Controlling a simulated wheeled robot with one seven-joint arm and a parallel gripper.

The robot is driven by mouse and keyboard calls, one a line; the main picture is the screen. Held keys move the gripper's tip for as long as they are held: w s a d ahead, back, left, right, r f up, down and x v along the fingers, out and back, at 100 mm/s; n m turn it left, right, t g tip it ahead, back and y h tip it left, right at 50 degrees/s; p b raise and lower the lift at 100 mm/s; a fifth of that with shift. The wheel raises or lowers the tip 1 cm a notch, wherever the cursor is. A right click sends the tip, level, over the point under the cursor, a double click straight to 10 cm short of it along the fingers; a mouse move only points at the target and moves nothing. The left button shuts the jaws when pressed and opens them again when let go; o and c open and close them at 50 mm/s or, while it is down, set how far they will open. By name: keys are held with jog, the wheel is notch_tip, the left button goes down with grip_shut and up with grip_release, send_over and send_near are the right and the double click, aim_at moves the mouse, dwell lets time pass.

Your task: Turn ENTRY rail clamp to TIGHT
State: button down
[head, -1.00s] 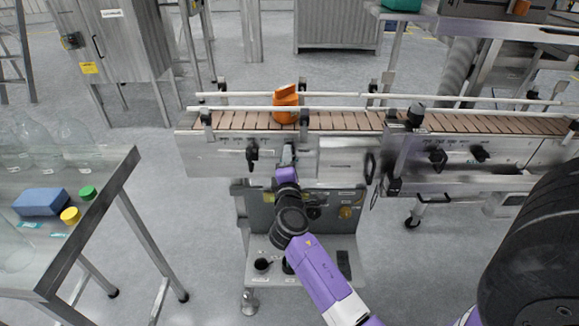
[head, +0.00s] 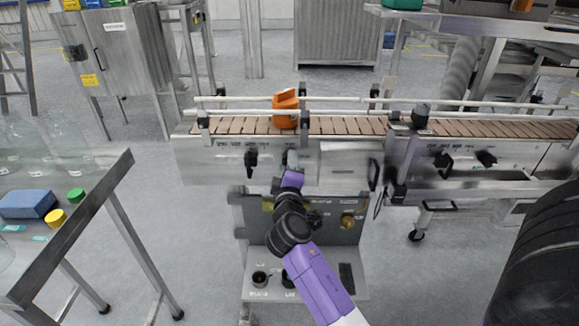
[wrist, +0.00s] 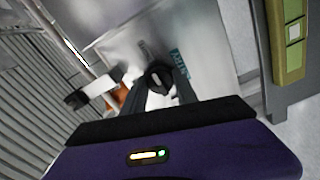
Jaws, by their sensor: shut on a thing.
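The rail clamp knob (wrist: 158,78) is black and sits on the conveyor's metal side panel in the wrist view. My gripper (wrist: 160,90) is shut on it, with one dark finger on each side. A grey marking and a teal marking (wrist: 180,62) are beside the knob, tilted and too blurred to read surely. In the head view my gripper (head: 291,162) meets the conveyor front (head: 220,165) below the orange part, and hides the knob there. I cannot read an ENTRY label.
Another black handle (head: 250,160) is just left of my gripper. An orange part (head: 285,108) stands on the conveyor belt (head: 345,125) between rails. A control panel (head: 340,218) is below. A table (head: 95,205) with a blue block (head: 27,204) is at left.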

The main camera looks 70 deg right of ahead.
jog(key=shift+f, duration=0.1)
jog(key=c, duration=0.9)
grip_release()
jog(key=shift+c, duration=0.2)
jog(key=shift+a, duration=0.1)
jog(key=v, duration=0.7)
jog(key=shift+a, duration=0.3)
jog(key=shift+s, duration=0.15)
